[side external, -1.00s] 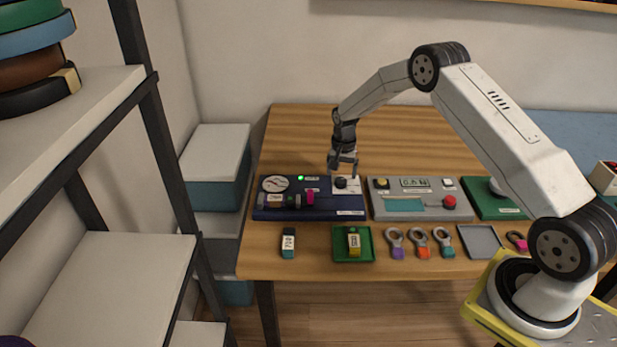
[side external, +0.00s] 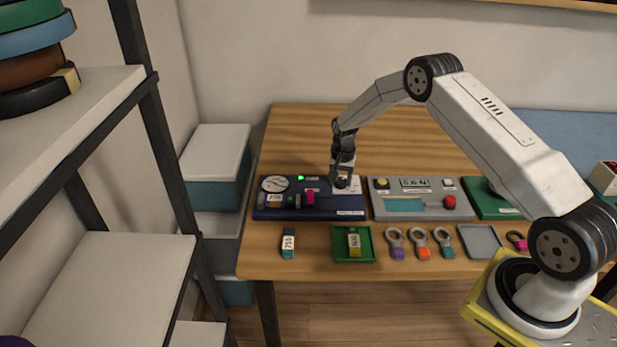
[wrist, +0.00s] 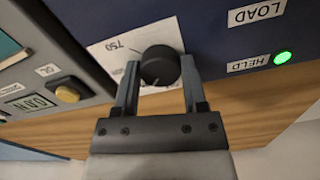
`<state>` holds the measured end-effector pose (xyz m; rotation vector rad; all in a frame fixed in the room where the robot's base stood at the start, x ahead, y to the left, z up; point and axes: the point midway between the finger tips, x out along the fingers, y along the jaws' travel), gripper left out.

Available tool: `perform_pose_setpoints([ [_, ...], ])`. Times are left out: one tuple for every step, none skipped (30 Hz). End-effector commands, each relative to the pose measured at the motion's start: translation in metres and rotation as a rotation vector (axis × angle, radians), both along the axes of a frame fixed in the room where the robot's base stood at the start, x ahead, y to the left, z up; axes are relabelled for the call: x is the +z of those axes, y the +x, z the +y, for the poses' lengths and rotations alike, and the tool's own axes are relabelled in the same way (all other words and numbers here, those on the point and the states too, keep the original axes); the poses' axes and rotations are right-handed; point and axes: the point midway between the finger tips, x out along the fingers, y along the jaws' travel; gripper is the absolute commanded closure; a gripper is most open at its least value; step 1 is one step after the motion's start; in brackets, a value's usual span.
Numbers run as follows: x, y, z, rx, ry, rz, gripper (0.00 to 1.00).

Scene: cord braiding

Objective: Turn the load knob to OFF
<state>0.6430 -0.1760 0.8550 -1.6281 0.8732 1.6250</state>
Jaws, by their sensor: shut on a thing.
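The load knob (wrist: 160,66) is a round black knob on a white plate at the right end of the dark blue panel (side external: 335,213). In the side view the knob (side external: 341,184) is partly hidden by my gripper. My gripper (wrist: 160,75) is around the knob, with one finger on each side, shut on it. In the side view my gripper (side external: 342,177) points down onto the white plate. The wrist view shows "750" on the plate; an OFF mark is not seen. A green light (wrist: 283,57) beside a "HELD" label is lit, below a "LOAD" label (wrist: 257,12).
A grey panel (side external: 420,212) with a display, a yellow button and a red knob adjoins at the right. In front lie a green tray (side external: 367,258), several ring-handled tools (side external: 419,243), a grey tray (side external: 479,242) and a labelled block (side external: 288,244). The table behind the panels is clear.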

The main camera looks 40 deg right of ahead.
Motion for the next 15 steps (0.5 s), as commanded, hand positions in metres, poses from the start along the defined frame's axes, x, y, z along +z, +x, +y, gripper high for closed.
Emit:
perform_pose_setpoints([
  [0.0003,0.0000,0.0000,0.001,0.000,0.000,1.00],
  [0.0003,-0.0001,-0.0001,0.001,0.000,0.000,1.00],
  [0.0003,-0.0001,-0.0001,0.003,0.000,0.000,1.00],
  [0.0003,-0.0001,-0.0001,0.006,0.000,0.000,1.00],
  [0.0003,-0.0001,-0.0001,0.009,0.000,0.000,1.00],
  [0.0003,-0.0001,-0.0001,0.015,0.000,0.000,1.00],
  [0.0003,-0.0001,-0.0001,0.021,0.001,0.001,1.00],
  [0.0003,-0.0001,-0.0001,0.027,0.001,0.001,1.00],
  [0.0004,-0.0002,-0.0001,0.037,0.001,0.001,1.00],
  [0.0004,-0.0002,0.0000,0.047,0.001,0.001,1.00],
  [0.0003,-0.0002,0.0000,0.058,0.001,0.001,1.00],
  [0.0003,-0.0003,-0.0001,0.074,0.002,0.001,1.00],
  [0.0003,-0.0003,-0.0001,0.088,0.002,0.001,1.00],
  [0.0003,-0.0004,-0.0001,0.103,0.002,0.001,1.00],
  [0.0003,-0.0004,-0.0001,0.126,0.002,0.002,1.00],
])
